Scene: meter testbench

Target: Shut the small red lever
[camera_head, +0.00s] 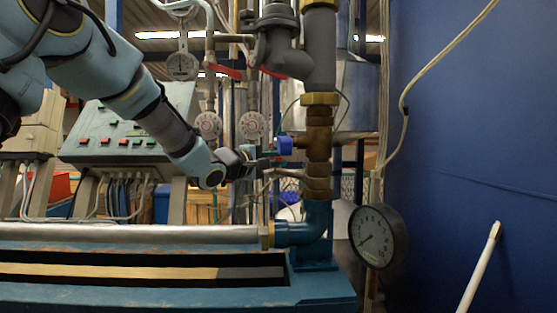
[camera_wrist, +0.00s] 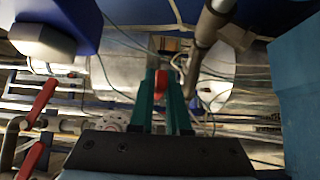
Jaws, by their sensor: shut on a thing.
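My gripper (camera_head: 268,161) reaches in from the left in the head view, beside the brass fittings of the vertical pipe. In the wrist view my gripper (camera_wrist: 160,78) has its two green fingers closed on a small red lever (camera_wrist: 159,84). Only a narrow red part of the lever shows between the fingers. How far the lever is turned cannot be told. In the head view the lever is too small and covered to make out.
A blue knob (camera_head: 285,145) sits just above my gripper, near the brass valve body (camera_head: 319,140). Two larger red levers (camera_wrist: 42,102) (camera_wrist: 33,160) show at left in the wrist view. A pressure gauge (camera_head: 378,236) stands lower right. A blue-green elbow pipe (camera_head: 305,229) lies below.

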